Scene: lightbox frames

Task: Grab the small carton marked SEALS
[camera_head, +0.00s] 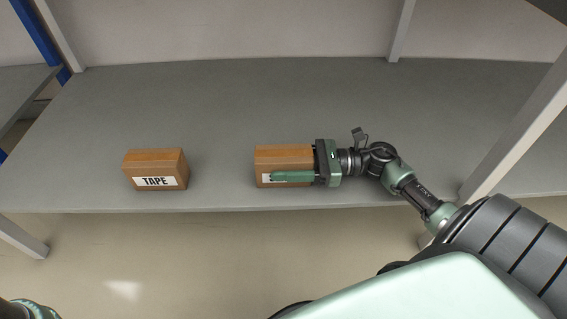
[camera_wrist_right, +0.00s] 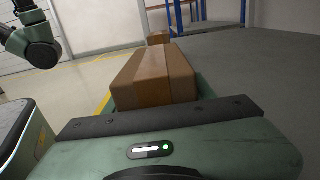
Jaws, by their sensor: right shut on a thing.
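A small brown carton (camera_head: 284,154) sits on the grey shelf near its front edge, with a white label mostly hidden behind a green finger, so its word cannot be read. My right gripper (camera_head: 292,177) is around this carton from the right and shut on it. In the right wrist view the carton (camera_wrist_right: 154,76) lies straight ahead between the fingers. A second brown carton marked TAPE (camera_head: 155,169) stands to the left, apart from the gripper. Part of my left arm (camera_head: 28,309) shows at the bottom left corner; its gripper is not visible.
The grey shelf (camera_head: 230,100) is clear behind and between the cartons. A pale upright post (camera_head: 515,128) stands at the right, near my right arm. Another post (camera_head: 22,238) is at the left. The shelf's front edge is close to both cartons.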

